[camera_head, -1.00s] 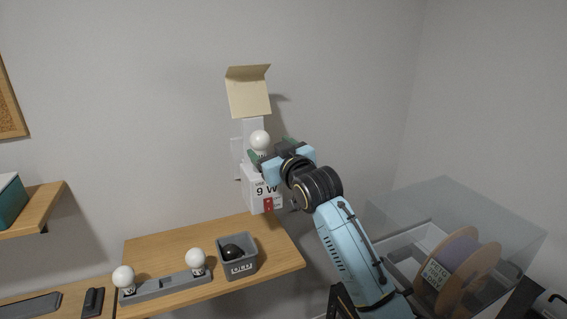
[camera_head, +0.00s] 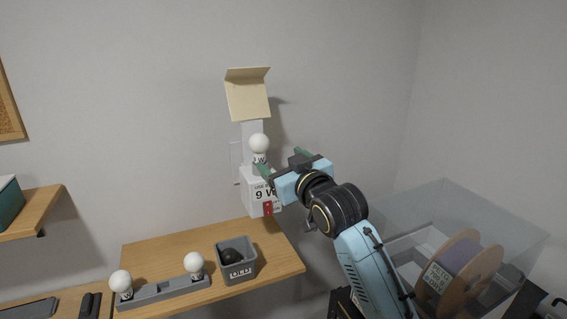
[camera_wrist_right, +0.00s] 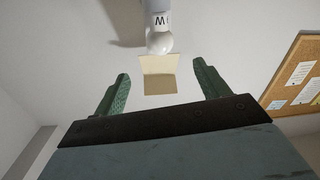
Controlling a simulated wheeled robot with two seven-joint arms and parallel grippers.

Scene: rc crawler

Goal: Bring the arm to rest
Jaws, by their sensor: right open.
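My right gripper (camera_head: 285,160) is open and empty, just right of the wall lamp. Its two green fingers show wide apart in the right wrist view (camera_wrist_right: 160,88), with nothing between them. A white bulb (camera_head: 258,145) stands upright in the lamp, above a white box (camera_head: 262,192) marked "9 W" with a red tag. The bulb also shows in the right wrist view (camera_wrist_right: 160,40), beyond the fingertips and apart from them. A cream shade (camera_head: 247,95) is above the bulb. My left gripper is in neither view.
A wooden shelf (camera_head: 180,245) carries a grey holder (camera_head: 165,291) with two white bulbs and a grey bin (camera_head: 236,268) with a dark round bulb inside. At the right are a clear box (camera_head: 500,215) and a spool (camera_head: 455,270). A corkboard (camera_wrist_right: 300,80) hangs on the wall.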

